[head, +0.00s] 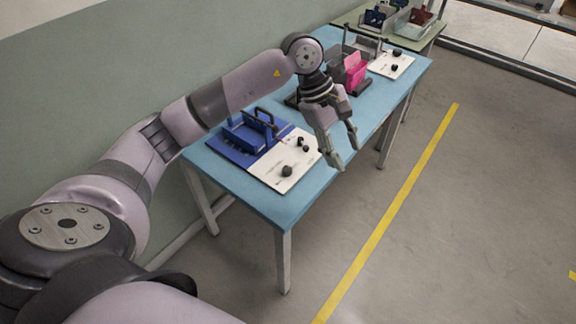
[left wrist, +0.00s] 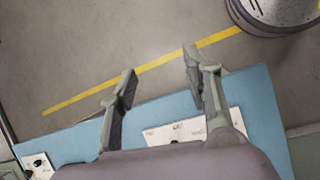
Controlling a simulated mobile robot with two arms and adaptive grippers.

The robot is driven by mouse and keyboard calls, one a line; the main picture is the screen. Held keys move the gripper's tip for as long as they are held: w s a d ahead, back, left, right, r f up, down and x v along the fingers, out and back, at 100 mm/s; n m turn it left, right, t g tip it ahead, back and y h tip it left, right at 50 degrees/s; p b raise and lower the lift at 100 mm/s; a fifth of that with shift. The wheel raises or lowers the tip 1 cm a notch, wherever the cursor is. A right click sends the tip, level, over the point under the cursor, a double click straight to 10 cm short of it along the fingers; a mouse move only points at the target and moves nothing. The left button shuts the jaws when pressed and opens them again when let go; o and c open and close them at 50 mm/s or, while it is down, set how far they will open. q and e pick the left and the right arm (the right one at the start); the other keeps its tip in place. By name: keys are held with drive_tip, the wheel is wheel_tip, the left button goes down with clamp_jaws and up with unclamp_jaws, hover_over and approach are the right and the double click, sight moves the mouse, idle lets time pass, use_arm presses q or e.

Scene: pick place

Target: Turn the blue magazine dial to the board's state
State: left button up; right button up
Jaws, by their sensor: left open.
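The blue magazine (head: 243,131) stands on a blue base on the near part of the table. A white panel (head: 270,170) lies beside it with dark round knobs. The largest knob (head: 287,170) is near the panel's front edge. I cannot tell which knob is the dial, and the board's state is too small to read. My left gripper (head: 345,156) is open and empty, above and to the right of the panel, near the table's front edge. In the left wrist view the open fingers (left wrist: 160,64) point toward the floor, with the partly hidden white panel (left wrist: 165,134) below.
The light blue table (head: 265,207) has a pink magazine (head: 355,72) and a second white panel (head: 383,71) with knobs farther along. A green table behind holds dark blue and red items (head: 420,17). Open floor with a yellow line (head: 390,212) lies to the right.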

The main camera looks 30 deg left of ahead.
sight(288, 169)
use_arm(q)
drive_tip(key=a+r+g+y, duration=0.1)
drive_tip(key=a+y, duration=0.2)
drive_tip(key=a, duration=0.4)
drive_tip(key=a+r+y, duration=0.2)
drive_tip(key=a+y, duration=0.1)
drive_tip(key=a, duration=0.4)
drive_tip(key=f+p, duration=0.1)
drive_tip(key=f, duration=1.6)
drive_tip(key=shift+s+f+p, duration=0.2)
drive_tip(key=shift+f+p, duration=0.05)
drive_tip(key=shift+p, duration=0.1)
drive_tip(key=shift+c, duration=0.3)
clamp_jaws()
